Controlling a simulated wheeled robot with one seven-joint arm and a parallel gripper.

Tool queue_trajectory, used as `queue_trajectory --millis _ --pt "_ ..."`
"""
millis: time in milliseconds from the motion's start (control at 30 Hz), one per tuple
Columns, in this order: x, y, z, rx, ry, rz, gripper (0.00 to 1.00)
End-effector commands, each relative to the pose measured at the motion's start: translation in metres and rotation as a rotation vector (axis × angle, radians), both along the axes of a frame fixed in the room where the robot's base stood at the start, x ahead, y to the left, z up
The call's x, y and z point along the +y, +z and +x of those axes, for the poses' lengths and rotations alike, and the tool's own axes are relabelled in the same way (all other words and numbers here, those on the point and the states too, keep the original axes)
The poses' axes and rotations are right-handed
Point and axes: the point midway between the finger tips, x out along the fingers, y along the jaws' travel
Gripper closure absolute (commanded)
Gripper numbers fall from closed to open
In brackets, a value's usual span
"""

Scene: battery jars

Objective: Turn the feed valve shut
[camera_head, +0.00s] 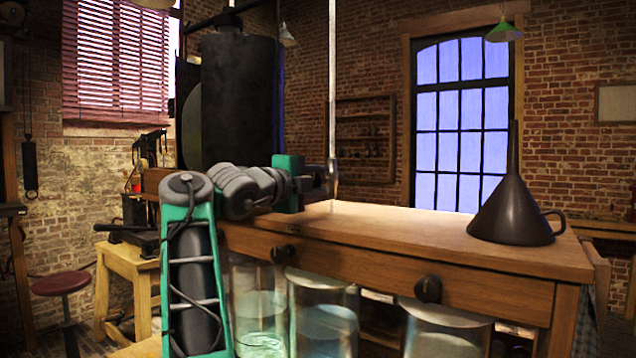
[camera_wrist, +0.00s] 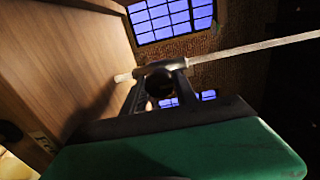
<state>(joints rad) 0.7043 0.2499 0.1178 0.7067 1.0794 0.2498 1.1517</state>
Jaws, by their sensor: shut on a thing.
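The feed valve (camera_head: 333,168) sits at the lower end of a thin upright pipe (camera_head: 332,80), just above the wooden bench top. My gripper (camera_head: 325,178) reaches the valve from the left in the head view. In the wrist view its dark fingers (camera_wrist: 162,75) are closed on the valve's handle. The handle is mostly hidden between the fingers, so its angle is hard to tell.
A dark funnel (camera_head: 512,205) stands on the right of the bench top (camera_head: 400,228). Several glass jars (camera_head: 322,310) with liquid stand below the bench apron, which carries dark knobs (camera_head: 428,289). The bench top between valve and funnel is clear. A large dark cylinder (camera_head: 240,100) stands behind my arm.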

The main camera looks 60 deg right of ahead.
Motion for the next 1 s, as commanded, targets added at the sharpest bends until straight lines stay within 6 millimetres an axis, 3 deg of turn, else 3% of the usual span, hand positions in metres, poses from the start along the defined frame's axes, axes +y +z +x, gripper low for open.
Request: queue_trajectory --millis 300,333,567,833,1000 --pt "0.000 -0.001 0.000 -0.002 -0.001 0.002 1.00" --pt "0.000 -0.001 0.000 -0.002 -0.001 0.002 0.64" --pt "0.000 0.000 0.000 -0.001 0.000 0.001 0.46" --pt "0.003 0.000 0.001 -0.001 0.001 0.000 0.46" --pt "0.029 -0.002 0.006 -0.004 0.006 -0.001 0.46"
